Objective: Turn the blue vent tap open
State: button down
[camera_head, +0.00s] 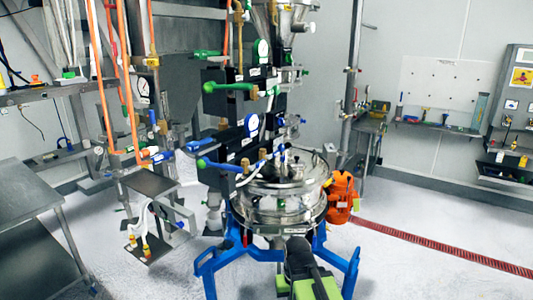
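Several blue tap handles show, and I cannot tell for sure which one is the vent tap. One blue handle (199,145) sticks out to the left of the black panels in the middle. Another blue handle (159,157) is on the pipework further left. A slim blue lever (272,156) lies above the lid of the round steel sifter (285,205). A black and green part at the bottom centre looks like my gripper (297,252) or arm end, low in front of the sifter and well below these handles. Its fingers cannot be made out.
Blue stand legs (222,262) spread beneath the sifter. Green-handled valves (228,87) and gauges sit above it. An orange unit (341,197) stands to its right. A steel table (26,190) is at the left. The white floor at the right is clear apart from a red drain strip (440,246).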

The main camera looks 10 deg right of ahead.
aim_at(275, 154)
jog(key=i, duration=0.7)
jog(key=u, duration=4.7)
jog(key=i, duration=0.1)
jog(key=z, duration=2.45)
jog(key=k, duration=0.95)
jog(key=z, duration=1.1)
jog(key=i, duration=1.35)
jog(key=u, duration=0.1)
